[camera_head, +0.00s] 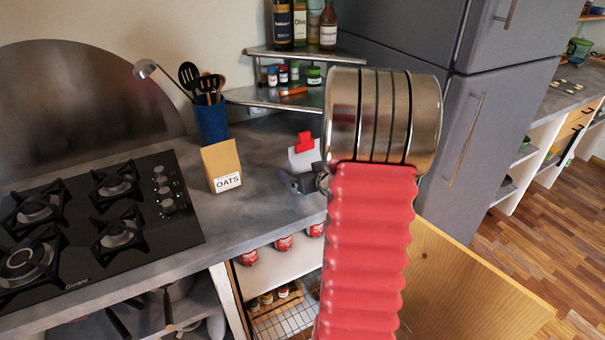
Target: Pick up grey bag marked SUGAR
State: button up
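My arm, with its red ribbed sleeve and shiny metal rings, fills the centre right of the head view. Part of my gripper (293,182) shows as a dark grey piece at the arm's left edge, over the counter; the rest is hidden behind the arm. Just above it stands a pale grey-white object with a red top (304,157), partly covered by the gripper and arm. It may be the grey bag, but I see no SUGAR lettering. I cannot tell whether the gripper touches it, or whether the fingers are open or shut.
A tan bag marked OATS (222,165) stands left of the gripper, by a blue utensil pot (211,122). A black gas hob (95,220) lies further left. A corner shelf (265,96) with bottles and jars is behind; a grey fridge (500,130) stands right.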

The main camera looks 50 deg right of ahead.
aim_at(305, 141)
jog(key=shift+r, duration=0.1)
jog(key=c, duration=1.5)
jog(key=shift+r, duration=5)
